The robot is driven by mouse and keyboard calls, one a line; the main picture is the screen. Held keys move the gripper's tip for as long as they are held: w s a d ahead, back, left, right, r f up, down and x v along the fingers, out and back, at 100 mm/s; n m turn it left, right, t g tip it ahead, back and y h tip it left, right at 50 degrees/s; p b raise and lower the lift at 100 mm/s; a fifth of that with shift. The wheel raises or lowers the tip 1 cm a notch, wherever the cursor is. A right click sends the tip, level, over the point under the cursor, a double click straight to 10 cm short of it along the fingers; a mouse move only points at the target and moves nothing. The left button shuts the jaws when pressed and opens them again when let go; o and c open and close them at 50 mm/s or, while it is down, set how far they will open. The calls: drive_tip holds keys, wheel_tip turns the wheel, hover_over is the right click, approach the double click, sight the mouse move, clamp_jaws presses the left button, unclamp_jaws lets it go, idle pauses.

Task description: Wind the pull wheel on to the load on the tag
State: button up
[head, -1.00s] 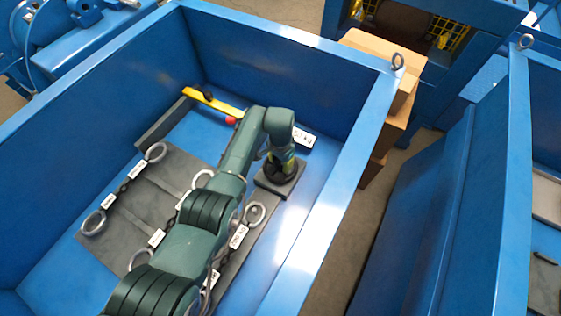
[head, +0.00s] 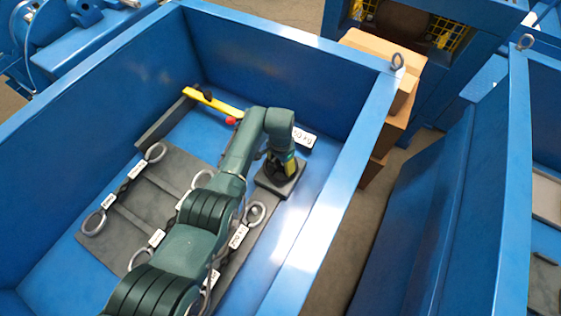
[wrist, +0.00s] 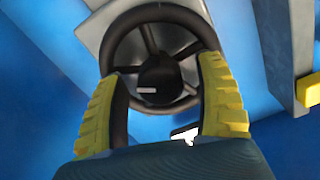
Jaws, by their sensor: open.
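The pull wheel (wrist: 150,18) is a black spoked wheel on a grey base plate (head: 262,190). In the wrist view its dark hub carries a short pale mark. In the head view my wrist hides most of it. My gripper (wrist: 163,82) is open, with its yellow-backed fingers on either side of the hub and overlapping the lower rim; I cannot tell whether they touch. A white tag (head: 303,136) ending in "0 kg" stands behind the wheel, partly covered by my arm.
A yellow bar (head: 212,102) with a red knob (head: 231,121) lies behind my arm. Grey plates with several rings (head: 94,223), dark chains and white labels lie to the left. Blue floor right of the wheel is clear.

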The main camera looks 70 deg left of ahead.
wheel_tip(320, 180, up, 12)
idle(0.4)
idle(0.5)
